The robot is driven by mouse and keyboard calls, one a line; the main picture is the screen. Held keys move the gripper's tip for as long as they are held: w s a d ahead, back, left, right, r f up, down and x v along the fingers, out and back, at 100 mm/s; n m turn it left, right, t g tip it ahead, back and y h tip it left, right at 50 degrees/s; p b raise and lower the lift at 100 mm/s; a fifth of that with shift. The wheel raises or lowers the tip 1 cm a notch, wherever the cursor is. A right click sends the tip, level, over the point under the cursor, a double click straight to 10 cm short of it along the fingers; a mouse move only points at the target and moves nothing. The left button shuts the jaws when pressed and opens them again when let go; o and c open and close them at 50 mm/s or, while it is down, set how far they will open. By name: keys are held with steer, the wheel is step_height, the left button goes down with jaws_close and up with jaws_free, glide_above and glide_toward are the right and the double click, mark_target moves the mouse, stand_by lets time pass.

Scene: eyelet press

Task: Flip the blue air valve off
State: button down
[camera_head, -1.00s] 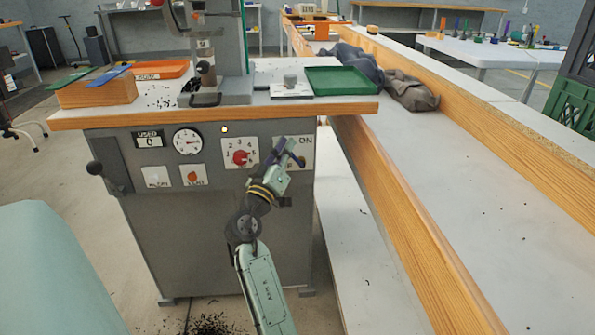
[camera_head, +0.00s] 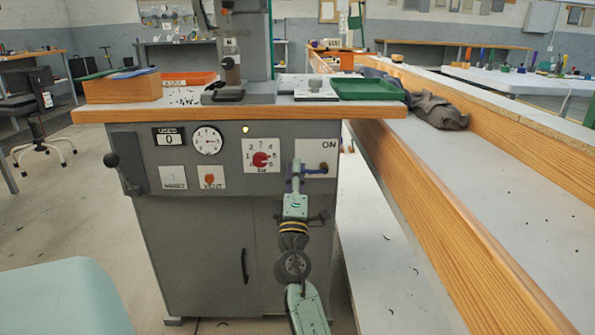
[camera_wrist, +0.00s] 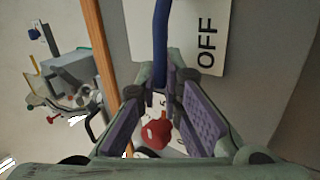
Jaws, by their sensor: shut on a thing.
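The blue air valve's lever (camera_head: 315,171) is on the front of the grey press cabinet, on a white plate (camera_head: 315,149) marked ON at the top. In the head view the lever lies roughly level, pointing left from its pivot. My gripper (camera_head: 296,177) is at its left end. In the wrist view the blue lever (camera_wrist: 161,40) runs down from the top edge to between the purple finger pads of my gripper (camera_wrist: 165,95), which is shut on it. The word OFF (camera_wrist: 207,42) shows beside the lever there.
A red dial knob (camera_head: 260,159) is just left of the valve plate, close to my fingers in the wrist view. A round gauge (camera_head: 208,140) is farther left. The wooden table edge (camera_head: 240,112) overhangs above. A cabinet door handle (camera_head: 244,266) is lower down.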

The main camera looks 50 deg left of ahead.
steer(key=shift+f+n+g+y, duration=0.35)
steer(key=shift+n+g+y, duration=0.25)
steer(key=shift+n, duration=0.5)
steer(key=c, duration=2)
jaws_free()
step_height(320, 180, up, 10)
steer(key=shift+f, duration=0.1)
